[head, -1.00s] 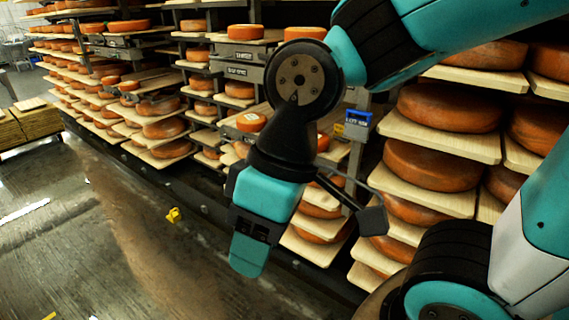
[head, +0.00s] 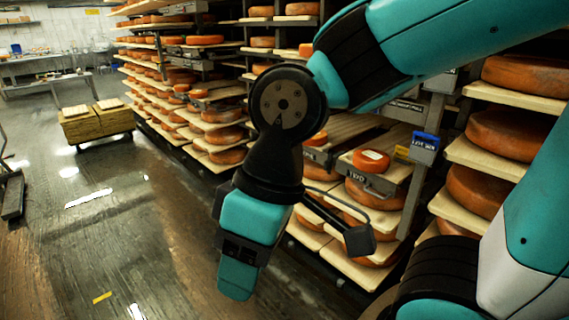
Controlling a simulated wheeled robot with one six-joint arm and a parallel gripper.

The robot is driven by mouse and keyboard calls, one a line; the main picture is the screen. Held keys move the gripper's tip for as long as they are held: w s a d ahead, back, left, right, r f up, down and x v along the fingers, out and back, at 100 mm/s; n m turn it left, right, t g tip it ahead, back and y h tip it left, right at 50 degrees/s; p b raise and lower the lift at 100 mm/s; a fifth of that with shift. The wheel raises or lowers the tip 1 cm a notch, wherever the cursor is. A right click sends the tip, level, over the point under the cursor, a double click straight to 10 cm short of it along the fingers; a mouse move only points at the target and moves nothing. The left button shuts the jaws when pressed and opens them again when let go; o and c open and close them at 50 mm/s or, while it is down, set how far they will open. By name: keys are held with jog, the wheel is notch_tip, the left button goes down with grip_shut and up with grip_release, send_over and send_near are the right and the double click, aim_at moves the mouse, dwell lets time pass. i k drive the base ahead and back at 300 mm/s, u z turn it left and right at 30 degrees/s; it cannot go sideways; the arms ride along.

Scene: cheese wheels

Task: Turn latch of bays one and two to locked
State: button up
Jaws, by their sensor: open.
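A grey bay front (head: 362,181) with a label that seems to read TWO stands in the rack right of my wrist, with a small orange cheese wheel (head: 371,160) on top. Another grey front (head: 319,158) is to its left, partly behind my arm; its label is too small to read. No latch can be made out clearly, nor its position. My gripper (head: 238,278) hangs pointing down in front of the rack, over the floor, apart from both fronts and holding nothing I can see. Its fingers overlap in this view.
Shelves of large cheese wheels (head: 500,134) fill the right; more racks run back left. A pallet cart (head: 95,128) stands at far left. The wet floor (head: 120,220) at left is open.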

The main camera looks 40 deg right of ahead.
aim_at(327, 164)
jog(key=z, duration=0.1)
jog(key=i, duration=1.25)
jog(key=z, duration=0.55)
